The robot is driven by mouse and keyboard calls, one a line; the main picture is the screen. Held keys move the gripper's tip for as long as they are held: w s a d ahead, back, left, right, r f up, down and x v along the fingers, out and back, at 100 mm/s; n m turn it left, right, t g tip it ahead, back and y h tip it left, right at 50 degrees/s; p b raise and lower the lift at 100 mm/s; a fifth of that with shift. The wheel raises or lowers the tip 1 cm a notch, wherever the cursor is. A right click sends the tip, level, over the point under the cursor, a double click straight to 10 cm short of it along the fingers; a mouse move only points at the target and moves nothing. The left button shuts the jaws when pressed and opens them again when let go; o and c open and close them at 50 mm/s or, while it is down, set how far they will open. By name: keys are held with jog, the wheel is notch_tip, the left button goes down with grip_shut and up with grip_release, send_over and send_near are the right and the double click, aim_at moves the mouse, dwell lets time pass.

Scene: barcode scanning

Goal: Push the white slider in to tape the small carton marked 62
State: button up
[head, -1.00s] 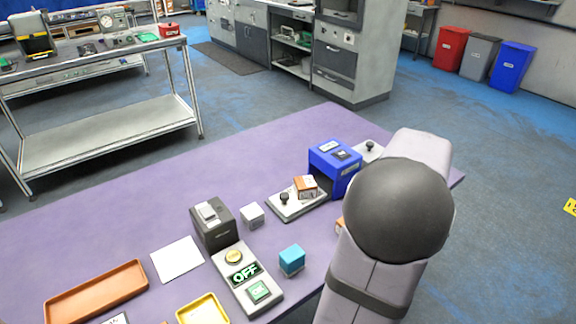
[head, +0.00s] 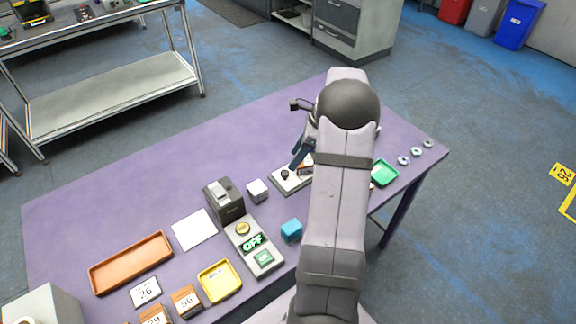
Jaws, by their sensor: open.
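The white slider (head: 289,184) with its black knob (head: 284,174) lies on the purple table near its middle. A sliver of an orange-brown carton (head: 307,168) shows on the slider's right part, mostly behind my arm; its number cannot be read. My gripper (head: 295,163) points down just above and beside the knob, on the carton's left. It is open; whether it touches the knob cannot be told. The blue taping machine is hidden behind my arm.
A white cube (head: 257,190), a dark scanner (head: 223,199) and a blue cube (head: 291,230) stand nearby. A grey button panel (head: 264,260) reads OFF. A green tray (head: 384,173) and several small rings lie at right. An orange tray (head: 131,262) lies at front left.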

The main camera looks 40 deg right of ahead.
aim_at(286, 172)
jog(key=shift+p+x, duration=0.9)
jog(key=shift+x, duration=2.65)
grip_shut()
